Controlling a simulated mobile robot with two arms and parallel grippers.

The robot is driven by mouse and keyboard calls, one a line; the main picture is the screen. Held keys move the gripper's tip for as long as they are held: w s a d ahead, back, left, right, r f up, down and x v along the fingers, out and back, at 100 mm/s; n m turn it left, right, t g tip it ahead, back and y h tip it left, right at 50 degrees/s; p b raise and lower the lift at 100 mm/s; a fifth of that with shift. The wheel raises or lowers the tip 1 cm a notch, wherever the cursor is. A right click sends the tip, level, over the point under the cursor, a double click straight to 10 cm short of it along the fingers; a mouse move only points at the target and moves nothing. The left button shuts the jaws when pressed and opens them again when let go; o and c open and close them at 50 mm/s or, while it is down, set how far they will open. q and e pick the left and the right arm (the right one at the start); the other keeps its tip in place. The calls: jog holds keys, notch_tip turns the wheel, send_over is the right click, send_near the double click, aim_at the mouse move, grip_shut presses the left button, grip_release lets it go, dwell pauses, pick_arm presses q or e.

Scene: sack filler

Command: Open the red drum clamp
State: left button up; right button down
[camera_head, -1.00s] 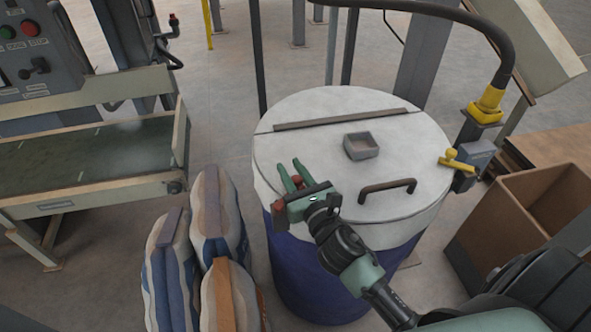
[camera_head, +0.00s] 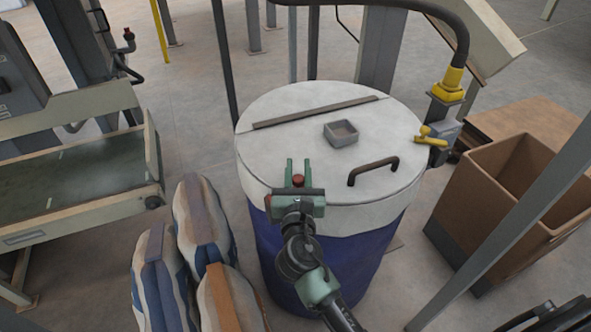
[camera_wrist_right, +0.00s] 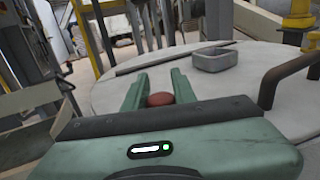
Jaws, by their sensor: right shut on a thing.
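The drum (camera_head: 335,250) has a blue body and a white top with a dark handle (camera_head: 373,171). The red drum clamp's round red knob (camera_head: 298,180) is at the near edge of the drum top. It also shows in the right wrist view (camera_wrist_right: 160,99). My right gripper (camera_head: 299,165) points away over the drum's near rim, with the red knob between its two green fingers, and is shut on it. The gripper body hides the rest of the clamp. My left gripper is not in view.
A small grey dish (camera_head: 341,134) sits on the drum top. A yellow valve handle (camera_head: 430,136) is at the drum's right. Striped sacks (camera_head: 203,225) stand at left of the drum, and an open brown box (camera_head: 510,190) at right. A conveyor (camera_head: 70,175) is at far left.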

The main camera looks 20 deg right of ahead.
aim_at(298, 184)
jog(key=shift+s+m+h, duration=0.15)
jog(key=shift+m+h, duration=0.15)
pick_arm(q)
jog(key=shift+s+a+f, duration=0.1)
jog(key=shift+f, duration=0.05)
pick_arm(e)
jog(key=c, duration=1.1)
grip_release()
jog(key=shift+c, duration=0.2)
jog(key=b+v, duration=0.1)
jog(key=v, duration=0.6)
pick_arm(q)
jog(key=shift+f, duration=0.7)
pick_arm(e)
jog(key=shift+s+a+r, duration=0.1)
jog(key=shift+s+a, duration=0.05)
jog(key=shift+s, duration=0.25)
